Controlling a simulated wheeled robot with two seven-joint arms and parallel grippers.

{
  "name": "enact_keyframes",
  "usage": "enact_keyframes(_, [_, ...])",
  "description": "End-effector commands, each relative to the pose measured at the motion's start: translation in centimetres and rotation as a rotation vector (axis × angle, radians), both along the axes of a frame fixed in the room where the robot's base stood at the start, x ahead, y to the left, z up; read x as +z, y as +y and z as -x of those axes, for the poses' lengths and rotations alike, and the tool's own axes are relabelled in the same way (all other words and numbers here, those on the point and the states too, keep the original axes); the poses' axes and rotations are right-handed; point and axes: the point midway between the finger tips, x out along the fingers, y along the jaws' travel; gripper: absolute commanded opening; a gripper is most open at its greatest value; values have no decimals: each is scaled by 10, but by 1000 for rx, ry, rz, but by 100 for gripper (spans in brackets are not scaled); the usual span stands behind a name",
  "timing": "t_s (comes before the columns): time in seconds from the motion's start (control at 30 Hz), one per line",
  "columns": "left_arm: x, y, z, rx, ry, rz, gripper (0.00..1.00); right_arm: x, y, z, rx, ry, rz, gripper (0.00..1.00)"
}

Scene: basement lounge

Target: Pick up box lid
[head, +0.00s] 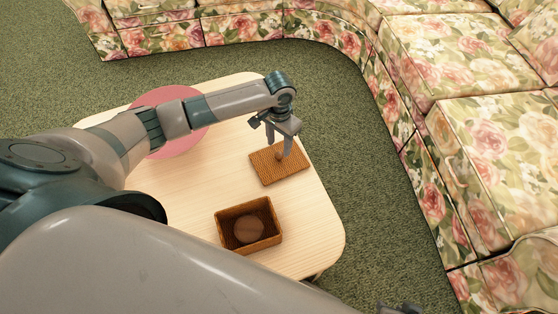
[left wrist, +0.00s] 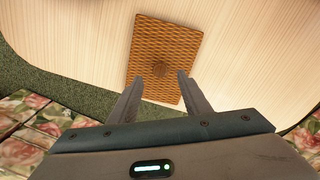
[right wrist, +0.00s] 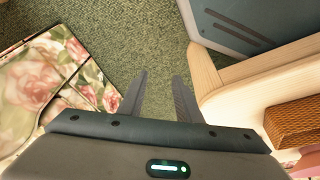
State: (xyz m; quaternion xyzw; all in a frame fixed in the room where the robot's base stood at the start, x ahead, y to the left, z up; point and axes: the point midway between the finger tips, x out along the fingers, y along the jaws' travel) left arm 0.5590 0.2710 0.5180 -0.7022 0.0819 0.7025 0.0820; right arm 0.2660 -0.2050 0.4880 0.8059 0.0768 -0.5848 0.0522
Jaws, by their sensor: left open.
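The box lid (head: 266,168) is a flat brown woven rectangle lying on the wooden table. I cannot tell whether the fingers touch the lid. The open woven box (head: 272,217) stands nearer to me on the table, with a round brown thing (head: 249,230) inside. My right gripper (right wrist: 160,85) is open and empty, beside the table edge.
The pale wooden table (head: 180,190) carries a round pink mat (head: 197,137), partly hidden by my left arm. A floral sofa (head: 460,130) curves around the back and right. Green carpet (head: 335,120) lies between the sofa and table.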

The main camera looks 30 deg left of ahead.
Motion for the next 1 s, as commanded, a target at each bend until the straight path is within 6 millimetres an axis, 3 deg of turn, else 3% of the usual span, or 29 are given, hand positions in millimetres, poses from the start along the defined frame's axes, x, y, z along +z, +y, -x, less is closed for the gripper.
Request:
enact_keyframes(0.27, [-6,0,0,0,0,0,44,-1,0,-1,0,-3,-1,31])
enact_keyframes(0.67, [-49,0,0,0,0,-1,44,-3,10,-10,8,-57,-30,31])
enact_keyframes(1.0, [-51,0,0,0,-1,-1,44,-2,11,-9,11,-63,-34,31])
